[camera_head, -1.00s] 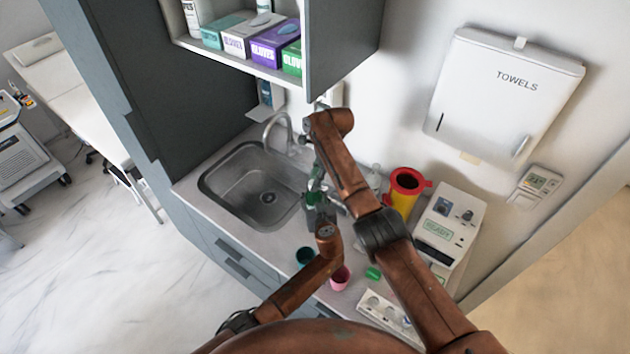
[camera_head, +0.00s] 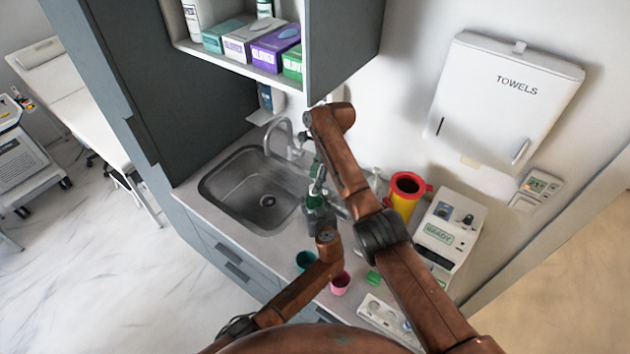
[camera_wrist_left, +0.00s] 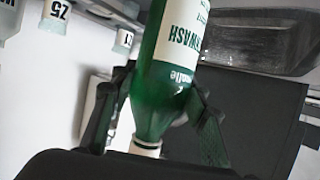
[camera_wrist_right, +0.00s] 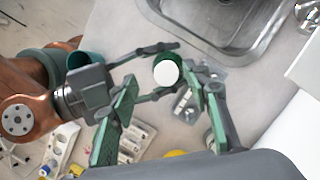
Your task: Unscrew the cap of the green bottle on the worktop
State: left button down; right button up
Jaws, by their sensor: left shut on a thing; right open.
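The green bottle (camera_wrist_left: 152,112) has a white label and stands over the worktop (camera_head: 283,243) beside the sink. Its white cap (camera_wrist_right: 167,73) faces up at the right wrist camera. My left gripper (camera_wrist_right: 172,67) is shut around the bottle, one finger on each side below the cap. My right gripper (camera_wrist_right: 155,103) is open above, its green-padded fingers apart. The cap shows beyond them, and I see no clear contact with it. In the head view the bottle (camera_head: 314,202) is small and partly hidden by my grippers.
The sink (camera_head: 245,192) and tap (camera_head: 283,135) lie left of the bottle. A yellow bin with a red rim (camera_head: 405,188) and a white device (camera_head: 448,235) stand right. Teal (camera_head: 305,260) and pink (camera_head: 340,284) cups are in front. A cabinet (camera_head: 345,45) hangs above.

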jog(key=w+a+r+n+t+y, duration=0.2)
jog(key=w+r+n+t, duration=0.3)
jog(key=w, duration=0.4)
jog(key=a+r+n+t, duration=0.1)
jog(key=a+r+n, duration=0.2)
jog(key=a+n, duration=0.3)
jog(key=d+r+m+t+h, duration=0.15)
jog(key=d+h, duration=0.35)
jog(key=d, duration=0.9)
jog(key=s+a+f+n+g+h, duration=0.15)
jog(key=s+a+g, duration=0.25)
jog(key=s+a, duration=0.6)
jog(key=x, duration=0.3)
jog(key=s+d+x, duration=0.1)
jog(key=x, duration=0.3)
jog(key=d+x, duration=0.1)
jog(key=x, duration=0.3)
jog(key=shift+s, duration=0.35)
jog(key=shift+w+a+f, duration=0.1)
jog(key=shift+f, duration=0.3)
